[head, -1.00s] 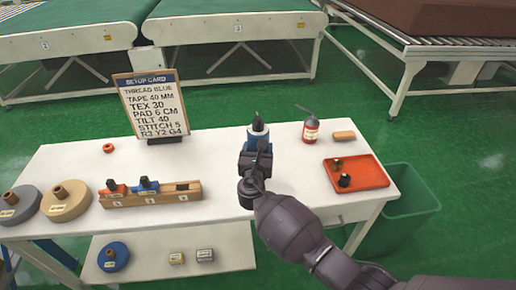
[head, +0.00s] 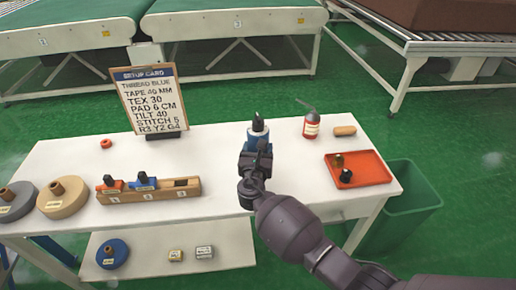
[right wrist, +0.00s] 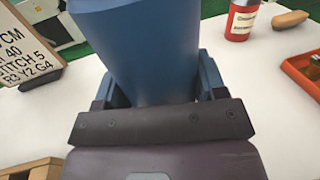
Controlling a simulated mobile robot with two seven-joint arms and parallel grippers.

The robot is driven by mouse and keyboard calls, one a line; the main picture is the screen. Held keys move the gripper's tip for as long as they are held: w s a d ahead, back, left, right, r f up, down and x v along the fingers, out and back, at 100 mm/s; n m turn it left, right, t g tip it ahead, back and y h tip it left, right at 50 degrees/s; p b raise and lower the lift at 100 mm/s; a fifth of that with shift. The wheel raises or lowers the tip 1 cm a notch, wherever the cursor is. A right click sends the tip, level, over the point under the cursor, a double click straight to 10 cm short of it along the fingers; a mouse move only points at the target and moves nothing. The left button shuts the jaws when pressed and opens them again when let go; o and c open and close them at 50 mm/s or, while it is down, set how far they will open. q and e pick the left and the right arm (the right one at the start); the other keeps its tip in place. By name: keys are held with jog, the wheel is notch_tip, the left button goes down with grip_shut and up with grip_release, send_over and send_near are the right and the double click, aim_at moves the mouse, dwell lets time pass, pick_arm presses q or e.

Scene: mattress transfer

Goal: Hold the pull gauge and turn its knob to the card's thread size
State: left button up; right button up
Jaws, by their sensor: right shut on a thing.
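The pull gauge (head: 263,134) is a blue body with a black knob (head: 258,122) on top. It stands upright at the middle of the white table. My right gripper (head: 256,158) is shut on its body from the front; in the right wrist view the blue body (right wrist: 145,50) sits between the fingers. The gauge's scale cannot be read. The setup card (head: 151,100) stands at the back left and reads "TEX 30" among its lines; part of it shows in the right wrist view (right wrist: 22,50). My left gripper is not in view.
A wooden holder (head: 190,190) with orange and blue pieces stands at the front. A red bottle (head: 311,127), a tan block (head: 345,131) and a red tray (head: 370,165) are on the right. A green bin (head: 415,190) stands beside the table.

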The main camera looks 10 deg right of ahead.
jog(key=shift+f+b, duration=0.4)
jog(key=shift+f, duration=0.15)
jog(key=shift+f, duration=0.15)
jog(key=shift+f+b, duration=0.25)
jog(key=shift+b, duration=0.05)
jog(key=shift+f, duration=0.15)
jog(key=shift+f, duration=0.15)
jog(key=shift+f+b, duration=0.3)
jog(key=shift+b, duration=0.05)
jog(key=shift+f, duration=0.3)
jog(key=shift+f+b, duration=0.25)
jog(key=shift+b, duration=0.1)
jog(key=shift+f, duration=0.4)
